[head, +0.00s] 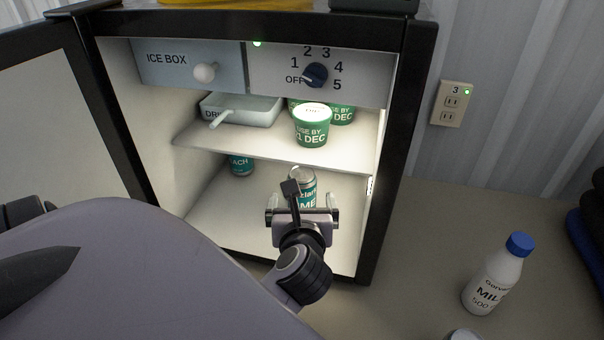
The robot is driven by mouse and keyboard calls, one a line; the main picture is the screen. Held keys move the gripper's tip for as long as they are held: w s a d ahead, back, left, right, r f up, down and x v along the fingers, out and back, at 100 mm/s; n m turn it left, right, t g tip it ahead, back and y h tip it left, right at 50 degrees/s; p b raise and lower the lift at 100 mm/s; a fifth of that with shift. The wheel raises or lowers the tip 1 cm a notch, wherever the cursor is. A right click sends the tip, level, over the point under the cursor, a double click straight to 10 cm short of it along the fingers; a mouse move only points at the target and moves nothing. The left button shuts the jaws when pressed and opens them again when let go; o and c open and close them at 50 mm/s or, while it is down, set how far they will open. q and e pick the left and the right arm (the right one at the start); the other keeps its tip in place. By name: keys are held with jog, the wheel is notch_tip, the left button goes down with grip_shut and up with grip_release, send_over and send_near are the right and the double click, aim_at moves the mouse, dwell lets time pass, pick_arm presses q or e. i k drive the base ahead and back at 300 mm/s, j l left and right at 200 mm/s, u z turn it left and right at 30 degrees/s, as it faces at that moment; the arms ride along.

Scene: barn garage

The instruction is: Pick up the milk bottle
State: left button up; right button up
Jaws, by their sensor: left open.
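The milk bottle (492,282) is white with a blue cap and stands upright on the counter at the lower right, outside the fridge. My left gripper (303,205) is inside the fridge's lower part, left of the bottle and well apart from it. It is open, with a can (302,180) just beyond it, partly hidden by the gripper. I cannot tell whether the gripper touches the can. My right gripper is not in view.
The small fridge (395,150) stands open, its door (55,110) at the left. Green tubs (312,126) and a drip tray (240,109) are on the shelf. Another can (240,165) stands below. A wall socket (451,104) is at the right. The counter (430,235) between fridge and bottle is clear.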

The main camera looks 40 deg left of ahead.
aim_at(501, 270)
jog(key=k+l, duration=0.35)
jog(key=l, duration=0.15)
jog(key=k+l, duration=0.35)
jog(key=l, duration=0.2)
